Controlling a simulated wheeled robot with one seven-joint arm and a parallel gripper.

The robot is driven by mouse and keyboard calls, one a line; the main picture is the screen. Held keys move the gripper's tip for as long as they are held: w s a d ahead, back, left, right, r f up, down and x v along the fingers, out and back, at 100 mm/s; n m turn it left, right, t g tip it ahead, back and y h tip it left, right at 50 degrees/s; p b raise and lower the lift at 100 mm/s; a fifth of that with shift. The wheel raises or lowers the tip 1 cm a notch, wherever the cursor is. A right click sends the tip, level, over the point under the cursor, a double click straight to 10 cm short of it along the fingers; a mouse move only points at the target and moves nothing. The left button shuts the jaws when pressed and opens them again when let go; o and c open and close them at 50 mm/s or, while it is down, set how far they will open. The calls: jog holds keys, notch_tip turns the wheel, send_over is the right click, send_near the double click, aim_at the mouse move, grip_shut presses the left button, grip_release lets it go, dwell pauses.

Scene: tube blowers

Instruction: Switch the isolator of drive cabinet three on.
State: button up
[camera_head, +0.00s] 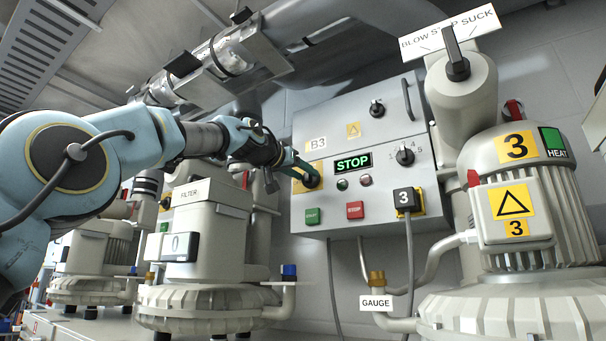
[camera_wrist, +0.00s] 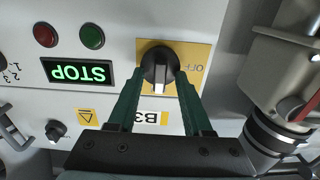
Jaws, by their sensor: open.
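The drive cabinet (camera_head: 268,215) is a grey wall box labelled B3, with a green-lit STOP display (camera_head: 353,162). Its isolator is a black rotary knob (camera_wrist: 158,62) on a yellow plate (camera_wrist: 203,52), seen upside down in the wrist view. The word OFF shows on the plate beside the knob. The knob's pale mark points toward my gripper's palm. My gripper (camera_wrist: 158,82) is open, with one green finger on each side of the knob; whether they touch it I cannot tell. In the head view my gripper (camera_head: 304,172) partly covers the knob (camera_head: 312,182).
Green (camera_head: 312,215) and red (camera_head: 355,210) push buttons sit below the isolator. A numbered selector (camera_head: 405,155), another knob (camera_head: 377,108) and a plug marked 3 (camera_head: 406,200) are to the right. Blower three (camera_head: 515,215) stands right; a filter unit (camera_head: 213,235) stands below my arm.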

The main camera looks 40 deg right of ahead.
jog(key=b+v, duration=0.6)
jog(key=v, duration=0.4)
jog(key=shift+a+b, duration=0.35)
jog(key=shift+b, duration=0.05)
jog(key=shift+s, duration=0.1)
